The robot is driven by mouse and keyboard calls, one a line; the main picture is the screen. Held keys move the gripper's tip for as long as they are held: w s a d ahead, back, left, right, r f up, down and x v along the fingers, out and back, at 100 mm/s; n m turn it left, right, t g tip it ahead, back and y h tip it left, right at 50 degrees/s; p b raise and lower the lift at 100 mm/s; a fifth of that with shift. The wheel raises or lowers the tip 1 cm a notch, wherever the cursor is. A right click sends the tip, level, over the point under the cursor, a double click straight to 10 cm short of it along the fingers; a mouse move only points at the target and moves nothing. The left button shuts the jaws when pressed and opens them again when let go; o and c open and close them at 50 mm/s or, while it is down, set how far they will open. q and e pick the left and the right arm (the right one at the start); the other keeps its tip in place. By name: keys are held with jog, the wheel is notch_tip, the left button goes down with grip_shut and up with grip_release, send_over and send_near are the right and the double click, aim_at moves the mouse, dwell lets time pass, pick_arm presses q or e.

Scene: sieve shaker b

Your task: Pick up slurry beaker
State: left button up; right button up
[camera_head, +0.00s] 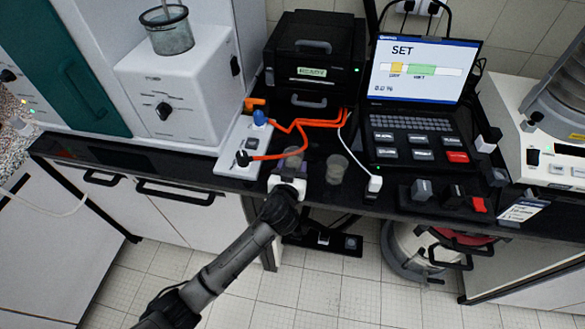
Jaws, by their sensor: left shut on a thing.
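My left gripper (289,176) is at the front edge of the dark bench, its arm rising from the lower left. It is shut on a small clear beaker (293,157), whose upper part shows just beyond the fingers. The lower part is hidden by the gripper, so I cannot tell whether it touches the bench. A second small beaker (337,168) with greyish contents stands upright just right of the gripper, apart from it. I cannot tell from labels which is the slurry beaker. My right gripper is not in view.
A larger glass beaker (171,34) sits on a white machine (180,85) at the left. Orange cables (305,122) run from a white power strip (243,145) behind the gripper. A black printer (314,60) and a laptop (421,75) stand behind. Switch blocks (422,190) lie right.

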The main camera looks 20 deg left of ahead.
aim_at(292, 162)
pick_arm(q)
jog(key=shift+r, duration=0.8)
jog(key=shift+r+p, duration=0.45)
jog(key=shift+r, duration=0.5)
jog(key=s+d+r, duration=0.1)
jog(key=d+r, duration=0.2)
jog(key=d, duration=0.2)
jog(key=s+d+r+p, duration=0.1)
jog(key=s+d+r, duration=0.1)
jog(key=d, duration=0.4)
jog(key=shift+r, duration=0.75)
